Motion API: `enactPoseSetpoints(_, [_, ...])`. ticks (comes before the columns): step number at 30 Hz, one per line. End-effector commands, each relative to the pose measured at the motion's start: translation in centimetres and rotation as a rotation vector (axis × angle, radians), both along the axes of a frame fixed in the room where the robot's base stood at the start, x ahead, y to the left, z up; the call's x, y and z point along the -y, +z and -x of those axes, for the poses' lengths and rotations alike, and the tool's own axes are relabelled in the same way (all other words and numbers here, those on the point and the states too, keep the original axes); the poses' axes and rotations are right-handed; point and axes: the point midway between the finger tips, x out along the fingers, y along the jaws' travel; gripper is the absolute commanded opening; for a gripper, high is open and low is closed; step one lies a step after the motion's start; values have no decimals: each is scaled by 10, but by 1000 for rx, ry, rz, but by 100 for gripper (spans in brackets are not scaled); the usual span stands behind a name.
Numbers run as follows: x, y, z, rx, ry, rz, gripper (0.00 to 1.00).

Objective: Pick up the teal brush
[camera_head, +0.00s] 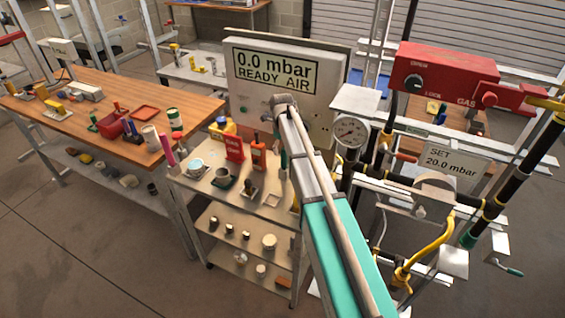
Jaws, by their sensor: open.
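I cannot pick out the teal brush with certainty. A thin greenish sliver (283,160) shows at the left edge of my arm, above the cart top, too small and too covered to name. My arm, grey with a teal section, reaches up from the lower right across the cart and ends in front of the panel. My gripper does not show; the arm hides what lies behind it.
The metal cart (203,183) holds a red bottle (234,148), an orange bottle (258,152), a dark green cup (222,178) and a white-blue cup (195,165). A wooden bench (85,123) stands left. Pipes and a gauge (350,132) crowd the right. Front-left floor is clear.

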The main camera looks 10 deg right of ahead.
Motion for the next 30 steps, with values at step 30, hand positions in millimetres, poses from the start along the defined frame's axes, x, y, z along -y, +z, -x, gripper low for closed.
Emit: enactPoseSetpoints(30, [7, -52, 3, 0, 1, 0, 81])
